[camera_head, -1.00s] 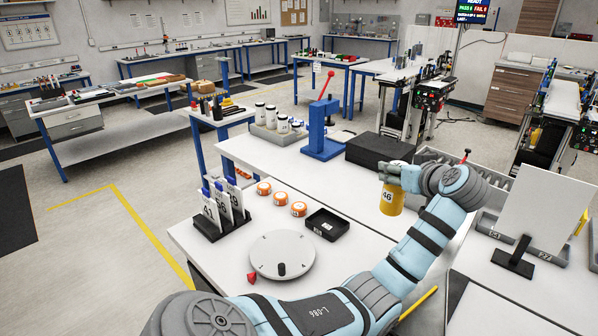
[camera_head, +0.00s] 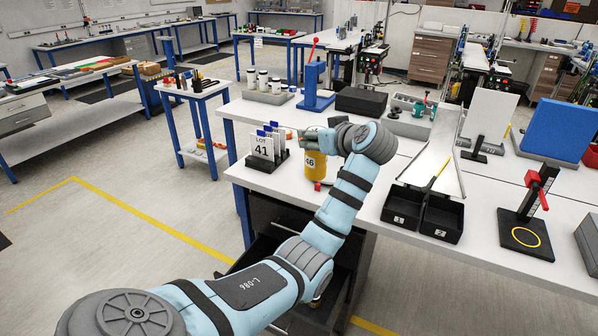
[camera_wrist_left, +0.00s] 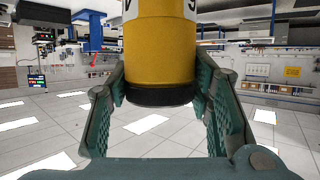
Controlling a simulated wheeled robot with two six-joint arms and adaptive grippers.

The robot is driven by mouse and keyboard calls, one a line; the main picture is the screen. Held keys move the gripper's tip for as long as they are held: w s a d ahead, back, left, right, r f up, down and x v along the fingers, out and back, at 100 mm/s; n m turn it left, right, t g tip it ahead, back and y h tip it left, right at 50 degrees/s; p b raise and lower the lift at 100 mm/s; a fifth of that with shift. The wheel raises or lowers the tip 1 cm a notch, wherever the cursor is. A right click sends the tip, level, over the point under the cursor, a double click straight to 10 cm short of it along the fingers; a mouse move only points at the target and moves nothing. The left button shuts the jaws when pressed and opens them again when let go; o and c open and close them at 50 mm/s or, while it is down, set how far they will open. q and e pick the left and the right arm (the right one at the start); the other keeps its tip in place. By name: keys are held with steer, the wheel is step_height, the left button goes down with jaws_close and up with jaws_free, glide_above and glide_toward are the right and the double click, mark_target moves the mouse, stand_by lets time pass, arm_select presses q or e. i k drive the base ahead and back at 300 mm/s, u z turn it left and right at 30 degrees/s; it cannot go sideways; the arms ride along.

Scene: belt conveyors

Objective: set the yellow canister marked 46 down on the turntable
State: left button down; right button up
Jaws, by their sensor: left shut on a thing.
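The yellow canister marked 46 (camera_head: 316,166) is upright in my left gripper (camera_head: 309,142), over the near left part of the white table. The turntable is not clearly visible now; my arm and the canister cover that area. A small red piece (camera_head: 318,186) shows just below the canister. I cannot tell the gap between the canister and whatever is under it. My right gripper is not in view.
A rack of cards with LOT 41 (camera_head: 265,149) stands close left of the canister. A blue press (camera_head: 316,88) and black block (camera_head: 361,101) stand behind. Black bins (camera_head: 423,212) and a black stand with a red clamp (camera_head: 528,222) are to the right.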

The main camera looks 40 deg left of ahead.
mark_target(330, 167)
steer(key=z, duration=0.5)
steer(key=k, duration=0.15)
steer(key=u, duration=0.85)
steer(key=i, duration=1.5)
